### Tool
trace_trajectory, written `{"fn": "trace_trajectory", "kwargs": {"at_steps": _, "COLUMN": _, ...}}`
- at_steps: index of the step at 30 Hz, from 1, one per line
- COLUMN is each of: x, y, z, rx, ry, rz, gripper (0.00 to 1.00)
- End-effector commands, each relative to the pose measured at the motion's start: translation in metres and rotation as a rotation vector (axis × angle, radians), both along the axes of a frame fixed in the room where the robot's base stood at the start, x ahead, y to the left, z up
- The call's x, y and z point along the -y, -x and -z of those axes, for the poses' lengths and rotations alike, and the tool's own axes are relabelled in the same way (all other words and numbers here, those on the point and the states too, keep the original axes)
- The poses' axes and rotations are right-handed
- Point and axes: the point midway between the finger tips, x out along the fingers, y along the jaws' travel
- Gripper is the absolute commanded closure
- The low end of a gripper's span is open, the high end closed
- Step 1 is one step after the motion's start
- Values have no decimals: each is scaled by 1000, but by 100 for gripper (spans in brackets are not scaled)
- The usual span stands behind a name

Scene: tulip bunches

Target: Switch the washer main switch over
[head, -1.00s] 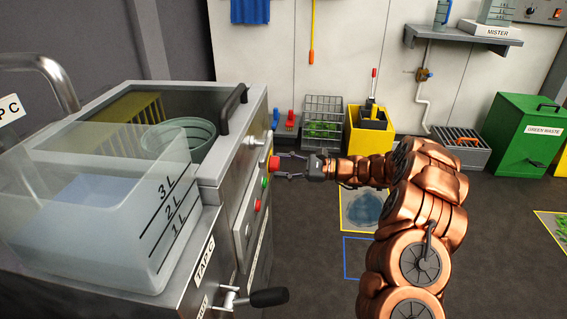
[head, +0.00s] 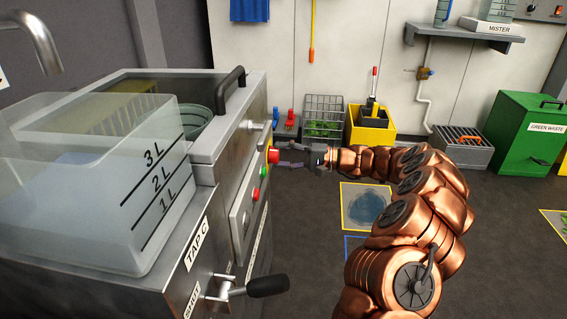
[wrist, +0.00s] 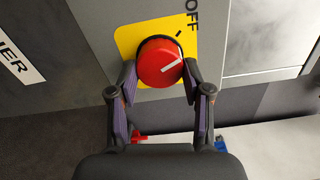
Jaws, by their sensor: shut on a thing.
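The washer main switch is a red rotary knob (wrist: 157,62) on a yellow plate (wrist: 127,42), on the washer's front panel. In the head view the red knob (head: 273,155) shows at the washer's right side. A white line on the knob points right and slightly up in the wrist view. A black tick sits on the plate above right of it, near the word OFF. My gripper (wrist: 160,78) is shut on the knob, one finger at each side. In the head view my gripper (head: 282,156) reaches it from the right. The switch's other label is not in view.
A green button (head: 263,171) and a red button (head: 256,194) sit below the knob. A clear tank (head: 90,190) and a tap lever (head: 266,287) are at the left front. A yellow bin (head: 370,125) and wire basket (head: 323,117) stand by the wall. The floor at right is mostly clear.

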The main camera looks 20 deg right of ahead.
Motion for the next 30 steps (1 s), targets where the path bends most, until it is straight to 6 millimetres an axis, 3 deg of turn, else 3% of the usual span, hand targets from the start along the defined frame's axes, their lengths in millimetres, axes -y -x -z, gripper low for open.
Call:
{"fn": "trace_trajectory", "kwargs": {"at_steps": 15, "x": -1, "y": 0, "z": 3, "rx": 291, "ry": 123, "rz": -3, "gripper": 86}}
{"fn": "trace_trajectory", "kwargs": {"at_steps": 30, "x": -1, "y": 0, "z": 0, "rx": 337, "ry": 142, "rz": -3, "gripper": 86}}
